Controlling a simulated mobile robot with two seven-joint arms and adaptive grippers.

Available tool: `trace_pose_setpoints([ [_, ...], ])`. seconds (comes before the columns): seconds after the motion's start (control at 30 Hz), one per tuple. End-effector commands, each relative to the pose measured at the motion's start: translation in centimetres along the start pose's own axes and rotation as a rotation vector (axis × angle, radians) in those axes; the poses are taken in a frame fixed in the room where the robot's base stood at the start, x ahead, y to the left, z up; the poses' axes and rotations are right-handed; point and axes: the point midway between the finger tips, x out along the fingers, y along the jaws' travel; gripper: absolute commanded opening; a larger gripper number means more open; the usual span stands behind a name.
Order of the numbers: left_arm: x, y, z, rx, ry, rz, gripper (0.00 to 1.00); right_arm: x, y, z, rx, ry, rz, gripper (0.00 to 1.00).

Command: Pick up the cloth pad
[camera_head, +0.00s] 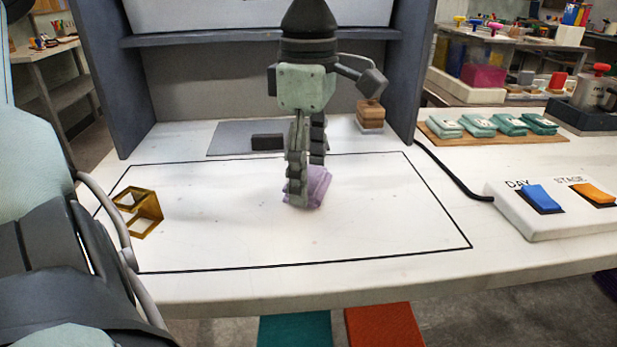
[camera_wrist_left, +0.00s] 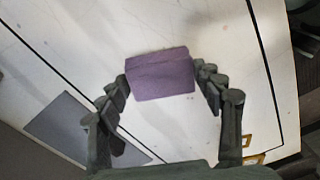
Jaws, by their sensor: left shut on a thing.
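The purple cloth pad (camera_head: 318,184) is at the middle of the outlined area on the white table. My left gripper (camera_head: 307,182) points down over it, with its two fingers on either side of the pad, shut on it. In the left wrist view the pad (camera_wrist_left: 160,75) sits between the fingertips. The near finger hides part of the pad in the head view. Whether the pad touches the table or hangs just above it I cannot tell. My right gripper is not in view.
A brass frame (camera_head: 146,213) stands at the left of the outlined area. Behind are a grey mat (camera_head: 225,138) with a dark block (camera_head: 268,142) and a wooden block (camera_head: 370,114). At right are several folded teal pads (camera_head: 479,124) and a button box (camera_head: 515,215). The front table area is clear.

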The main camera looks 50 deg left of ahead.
Motion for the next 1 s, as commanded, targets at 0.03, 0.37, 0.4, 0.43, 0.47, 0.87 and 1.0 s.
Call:
trace_pose_setpoints([
  [0.03,-0.6,0.1,0.0,-0.001,-0.001,0.003,0.51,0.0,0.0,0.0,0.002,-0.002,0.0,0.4],
  [0.37,-4.6,-2.0,-1.8,0.002,-0.009,0.005,0.51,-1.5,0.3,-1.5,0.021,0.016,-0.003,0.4],
  [0.4,-5.0,-2.4,-2.3,0.001,-0.008,0.005,0.51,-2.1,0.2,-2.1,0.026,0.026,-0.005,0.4],
  [0.43,-5.2,-2.8,-2.6,0.0,-0.008,0.005,0.51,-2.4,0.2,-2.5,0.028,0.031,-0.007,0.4],
  [0.47,-5.5,-3.1,-2.9,0.001,-0.008,0.005,0.51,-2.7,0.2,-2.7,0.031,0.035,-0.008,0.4],
  [0.87,-8.6,-6.9,-6.6,0.002,-0.005,0.004,0.51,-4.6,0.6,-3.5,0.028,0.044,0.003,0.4],
  [1.0,-9.3,-7.8,-7.5,0.0,-0.004,0.002,0.51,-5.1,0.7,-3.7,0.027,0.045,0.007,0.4],
])
